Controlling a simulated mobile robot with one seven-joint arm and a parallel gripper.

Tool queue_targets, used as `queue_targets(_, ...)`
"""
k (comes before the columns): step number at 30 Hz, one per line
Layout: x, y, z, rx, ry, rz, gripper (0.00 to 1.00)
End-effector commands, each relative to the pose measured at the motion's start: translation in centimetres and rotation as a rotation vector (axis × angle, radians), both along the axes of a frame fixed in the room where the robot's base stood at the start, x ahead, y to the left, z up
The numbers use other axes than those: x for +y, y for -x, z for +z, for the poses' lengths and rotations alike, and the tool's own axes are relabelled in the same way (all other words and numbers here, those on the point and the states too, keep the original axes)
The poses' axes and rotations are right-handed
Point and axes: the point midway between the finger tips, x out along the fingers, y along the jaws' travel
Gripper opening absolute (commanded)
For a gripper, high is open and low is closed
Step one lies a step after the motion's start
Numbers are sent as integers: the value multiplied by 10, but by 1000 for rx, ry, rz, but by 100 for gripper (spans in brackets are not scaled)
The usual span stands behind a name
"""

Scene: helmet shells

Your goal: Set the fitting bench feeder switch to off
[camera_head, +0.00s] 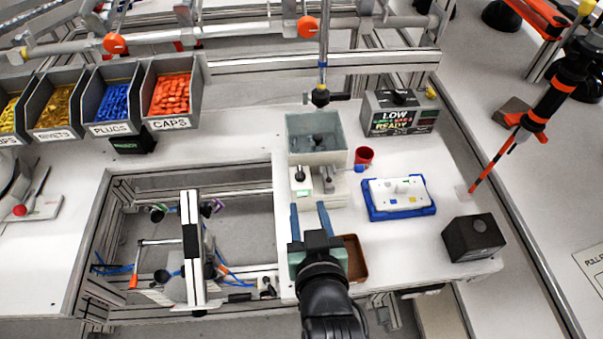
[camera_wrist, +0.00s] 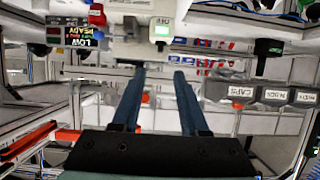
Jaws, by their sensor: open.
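The feeder (camera_head: 330,187) has a pale base under a grey, open-topped hopper (camera_head: 316,157), standing on the bench right of the opening. A small white unit with a green patch (camera_head: 302,181) sits at the feeder's front left. In the wrist view, a white box with a lit green window (camera_wrist: 162,25) appears beyond the fingertips; it looks like the same unit, but its switch position is too small to read. My gripper (camera_head: 310,207) is open and empty, its blue fingers pointing at the feeder's front. The fingers also show in the wrist view (camera_wrist: 159,75), apart from the box.
A display box reading LOW and READY (camera_head: 400,113), a red cup (camera_head: 364,156), a blue tray (camera_head: 399,213) and a black box (camera_head: 474,238) stand to the right. A brown tray (camera_head: 355,260) lies beside my gripper. Part bins (camera_head: 170,122) line the back left.

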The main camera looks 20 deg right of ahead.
Motion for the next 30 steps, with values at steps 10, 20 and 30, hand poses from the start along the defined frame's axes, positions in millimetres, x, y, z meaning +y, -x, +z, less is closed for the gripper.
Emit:
queue_targets(10,-15,-54,-20,-1,1,0,44)
queue_targets(20,-26,-90,-36,-2,1,0,44)
queue_targets(30,-28,-98,-41,-2,1,0,44)
